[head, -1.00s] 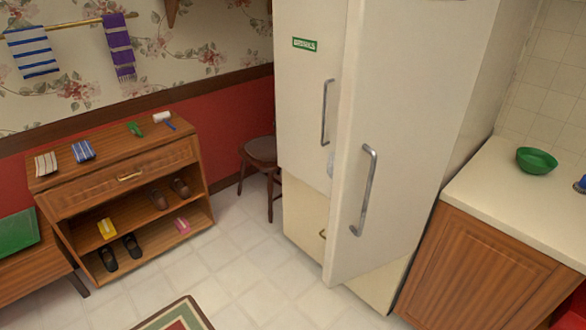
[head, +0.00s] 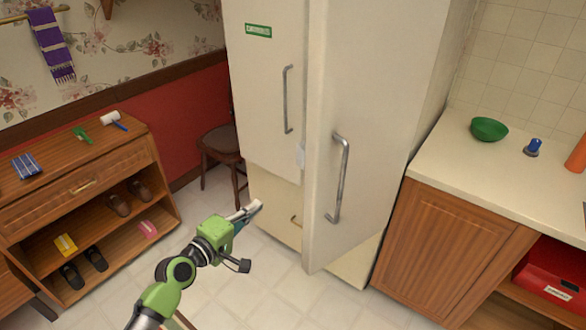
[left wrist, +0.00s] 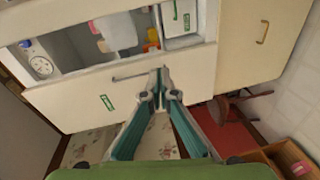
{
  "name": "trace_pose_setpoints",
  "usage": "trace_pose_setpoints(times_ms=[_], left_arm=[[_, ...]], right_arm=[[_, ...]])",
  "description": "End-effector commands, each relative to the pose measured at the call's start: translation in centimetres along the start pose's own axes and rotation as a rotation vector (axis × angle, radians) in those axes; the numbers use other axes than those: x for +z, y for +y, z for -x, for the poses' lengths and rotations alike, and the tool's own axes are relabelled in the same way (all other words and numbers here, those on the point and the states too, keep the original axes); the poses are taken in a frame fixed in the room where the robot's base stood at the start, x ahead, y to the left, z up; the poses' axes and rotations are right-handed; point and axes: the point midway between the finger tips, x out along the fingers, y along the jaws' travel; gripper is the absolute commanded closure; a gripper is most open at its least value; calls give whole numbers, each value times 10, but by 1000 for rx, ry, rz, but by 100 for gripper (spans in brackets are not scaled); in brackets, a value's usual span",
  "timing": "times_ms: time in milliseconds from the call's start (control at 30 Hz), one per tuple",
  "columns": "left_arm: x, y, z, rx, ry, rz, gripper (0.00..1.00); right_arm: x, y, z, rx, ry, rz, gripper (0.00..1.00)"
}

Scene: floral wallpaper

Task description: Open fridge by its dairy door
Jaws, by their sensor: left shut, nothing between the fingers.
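The tall cream fridge has a left door (head: 262,110) with a green label (head: 258,31) too small to read and an upright metal handle (head: 288,100). Its right door (head: 365,90) stands swung outward, with a metal handle (head: 340,178). My left gripper (head: 255,208) is shut and empty, appearing in front of the lower drawer, left of the right door's handle. In the left wrist view, the shut fingers (left wrist: 160,92) appear close to the labelled door (left wrist: 75,100) and its handle (left wrist: 130,77); fridge shelves with contents show beyond. My right gripper is not in view.
A low drawer with a small handle (head: 295,221) is beneath the left door. A wooden chair (head: 220,150) stands left of the fridge, a shoe cabinet (head: 85,185) further left. A counter (head: 480,175) with a green bowl (head: 489,129) is right. Tiled floor in front is clear.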

Motion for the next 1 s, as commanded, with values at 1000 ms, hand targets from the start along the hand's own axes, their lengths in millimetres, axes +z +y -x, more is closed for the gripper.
trace_pose_setpoints(times_ms=[1000], left_arm=[[43, 114, -83, 152, -81, 114, 100]], right_arm=[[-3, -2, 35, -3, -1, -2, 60]])
